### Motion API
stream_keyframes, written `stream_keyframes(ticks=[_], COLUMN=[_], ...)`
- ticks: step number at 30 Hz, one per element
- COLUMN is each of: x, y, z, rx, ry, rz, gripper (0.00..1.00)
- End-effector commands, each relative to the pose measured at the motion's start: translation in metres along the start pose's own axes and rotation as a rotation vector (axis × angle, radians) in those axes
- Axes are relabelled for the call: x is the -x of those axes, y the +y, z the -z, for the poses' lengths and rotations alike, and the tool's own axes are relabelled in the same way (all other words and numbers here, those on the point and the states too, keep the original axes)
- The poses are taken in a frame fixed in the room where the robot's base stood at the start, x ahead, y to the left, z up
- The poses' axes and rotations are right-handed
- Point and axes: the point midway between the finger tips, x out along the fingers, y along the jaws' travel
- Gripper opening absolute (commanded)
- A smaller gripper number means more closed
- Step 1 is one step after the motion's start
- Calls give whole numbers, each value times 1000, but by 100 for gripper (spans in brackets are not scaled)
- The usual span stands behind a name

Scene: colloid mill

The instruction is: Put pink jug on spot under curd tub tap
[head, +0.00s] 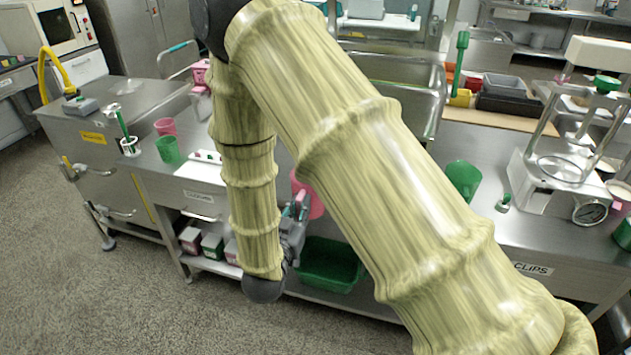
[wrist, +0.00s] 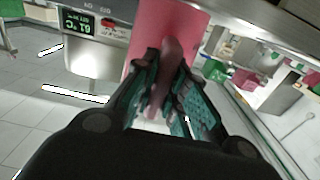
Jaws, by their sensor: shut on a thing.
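The pink jug (head: 315,204) is partly hidden behind my arm in the head view. In the wrist view the pink jug (wrist: 148,28) fills the top middle, and my gripper (wrist: 168,105) is shut on its handle. In the head view my gripper (head: 297,215) is beside the jug, in front of the steel counter's front edge. A steel tub (head: 110,122) with a yellow label, probably the curd tub, stands at the left. A small yellow-handled fitting, perhaps its tap (head: 68,164), is on its left side. I cannot make out the spot under it.
On the counter (head: 215,205) stand a pink cup (head: 165,126), a green cup (head: 168,150) and a green jug (head: 463,178). A green bin (head: 330,263) and several small boxes sit on the lower shelf. The floor (head: 60,270) at the left is clear.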

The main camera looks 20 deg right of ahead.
Motion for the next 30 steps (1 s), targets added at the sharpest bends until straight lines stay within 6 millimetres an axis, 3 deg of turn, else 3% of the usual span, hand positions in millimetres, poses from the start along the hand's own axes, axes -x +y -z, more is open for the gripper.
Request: stream_keyframes(ticks=[9, 20, 28, 30], x=[-63, -88, -122, -120], y=[3, 3, 3, 2], z=[-1, 0, -1, -8], rx=[0, 0, 0, 1], ry=[0, 0, 1, 0], rz=[-4, -4, -3, -2], gripper=[0, 0, 0, 0])
